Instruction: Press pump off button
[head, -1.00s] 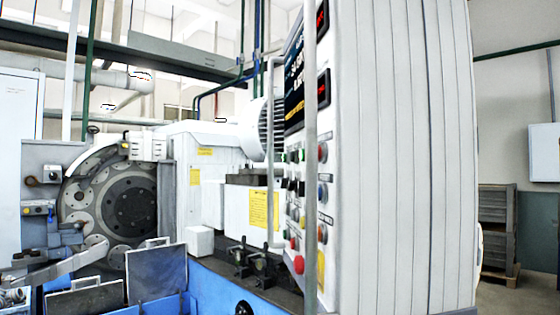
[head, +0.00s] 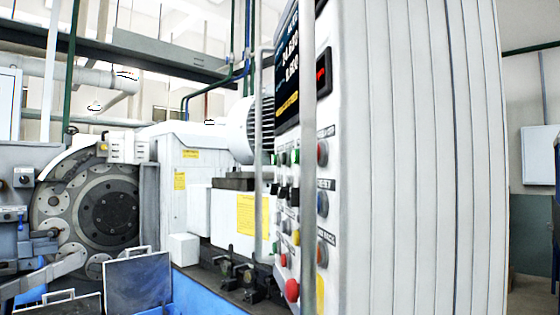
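The control panel (head: 310,205) of the ring grinder is seen at a steep slant in the head view, right of the middle. It carries a dark display (head: 287,70) at the top and rows of small buttons below. I cannot tell which one is the pump off button; the labels are too slanted to read. Neither of my grippers shows in the head view.
A vertical grey rail (head: 309,130) stands in front of the panel and covers part of it. The cabinet's ribbed side (head: 425,160) fills the right. The grinder's disc (head: 107,208) and blue base (head: 205,293) are at the left. Some floor (head: 530,297) shows at far right.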

